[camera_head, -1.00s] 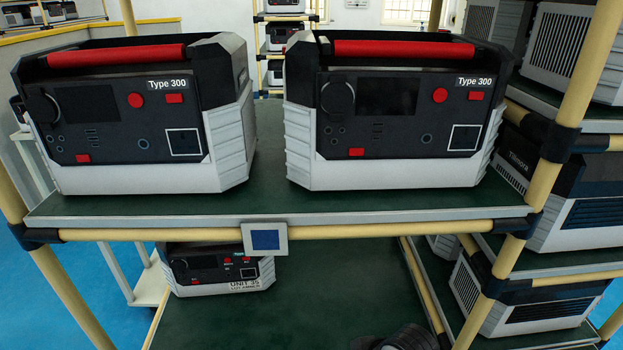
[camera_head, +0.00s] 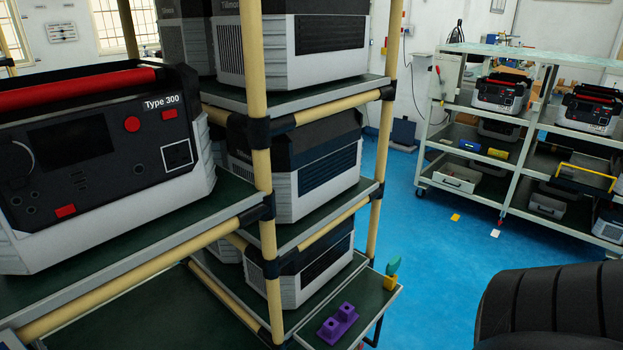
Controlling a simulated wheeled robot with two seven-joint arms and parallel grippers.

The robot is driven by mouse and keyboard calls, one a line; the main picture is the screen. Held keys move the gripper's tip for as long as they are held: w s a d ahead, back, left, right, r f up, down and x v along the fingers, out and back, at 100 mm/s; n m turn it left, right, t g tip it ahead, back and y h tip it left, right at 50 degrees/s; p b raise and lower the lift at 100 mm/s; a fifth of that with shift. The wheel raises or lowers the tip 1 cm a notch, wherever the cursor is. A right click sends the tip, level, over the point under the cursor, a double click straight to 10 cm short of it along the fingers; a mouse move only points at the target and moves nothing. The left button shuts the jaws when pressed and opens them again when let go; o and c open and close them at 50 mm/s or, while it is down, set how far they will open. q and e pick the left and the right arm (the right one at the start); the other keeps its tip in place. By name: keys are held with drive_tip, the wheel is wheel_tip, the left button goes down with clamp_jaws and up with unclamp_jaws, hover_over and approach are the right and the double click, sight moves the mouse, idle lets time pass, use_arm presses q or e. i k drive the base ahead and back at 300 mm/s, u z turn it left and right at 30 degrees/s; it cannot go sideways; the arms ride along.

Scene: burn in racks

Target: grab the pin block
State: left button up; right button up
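A purple block (camera_head: 338,324) with two raised knobs sits on the small green side shelf (camera_head: 308,332) at the lower middle of the head view. It is the thing that looks most like the pin block. A dark ribbed part of my own arm shows at the lower right, well to the right of the block. Neither gripper's fingers are in view, so nothing shows in their hold.
A yellow and green object (camera_head: 391,275) stands at the side shelf's far corner. A Type 300 unit (camera_head: 110,150) is on the rack at left. Yellow rack posts (camera_head: 262,160) rise near the shelf. Blue floor (camera_head: 440,250) lies open to the right, before a grey rack (camera_head: 530,140).

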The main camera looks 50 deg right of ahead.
sight(334, 328)
drive_tip(key=u, duration=0.35)
drive_tip(key=k, duration=0.25)
drive_tip(key=z, duration=1.8)
drive_tip(key=k, duration=0.3)
drive_tip(key=z, duration=0.4)
drive_tip(key=i, duration=1.1)
drive_tip(key=u, duration=1.2)
